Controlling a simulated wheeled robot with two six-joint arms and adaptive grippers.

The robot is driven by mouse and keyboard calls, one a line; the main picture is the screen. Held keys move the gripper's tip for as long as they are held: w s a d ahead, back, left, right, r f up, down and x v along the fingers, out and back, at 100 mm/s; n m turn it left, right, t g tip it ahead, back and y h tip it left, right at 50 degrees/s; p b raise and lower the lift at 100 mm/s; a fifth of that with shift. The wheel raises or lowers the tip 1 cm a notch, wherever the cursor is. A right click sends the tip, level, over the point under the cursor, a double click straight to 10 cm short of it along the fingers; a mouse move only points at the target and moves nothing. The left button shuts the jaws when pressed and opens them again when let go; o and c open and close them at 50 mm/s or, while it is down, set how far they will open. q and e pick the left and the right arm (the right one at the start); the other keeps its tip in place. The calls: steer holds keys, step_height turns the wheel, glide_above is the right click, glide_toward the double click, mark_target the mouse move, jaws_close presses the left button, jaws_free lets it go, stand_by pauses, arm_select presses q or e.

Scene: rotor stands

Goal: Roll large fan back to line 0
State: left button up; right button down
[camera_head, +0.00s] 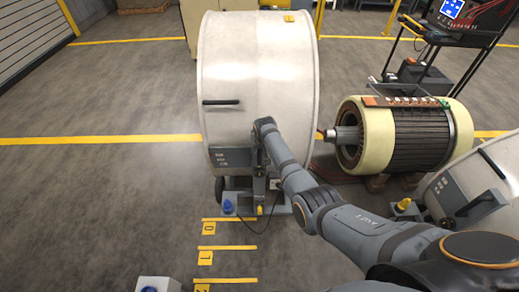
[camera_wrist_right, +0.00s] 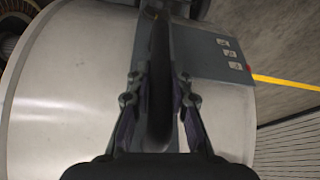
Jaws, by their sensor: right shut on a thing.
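The large fan (camera_head: 257,75) is a big pale drum on a wheeled grey base, just beyond line 0 (camera_head: 229,219). The near edge of its base is close to that line. My right gripper is at the near face of the fan, mostly hidden behind my arm in the head view. In the right wrist view, my right gripper (camera_wrist_right: 158,95) is shut on a black bar handle (camera_wrist_right: 159,50) of the fan (camera_wrist_right: 75,85). A grey label panel (camera_wrist_right: 222,58) is beside the handle. My left gripper is not in view.
Line 1 (camera_head: 228,248) and line 2 (camera_head: 225,280) lie nearer on the floor. A cream and dark rotor (camera_head: 420,135) lies on blocks to the right, with a trolley (camera_head: 455,35) behind it. A second pale drum (camera_head: 470,185) stands at the right edge. The left floor is clear.

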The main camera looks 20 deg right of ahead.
steer(key=shift+w+r, duration=0.15)
steer(key=shift+r, duration=0.05)
steer(key=c, duration=1.4)
jaws_free()
steer(key=shift+w+d, duration=0.1)
steer(key=shift+o, duration=1)
steer(key=shift+f, duration=0.15)
steer(key=v, duration=1.2)
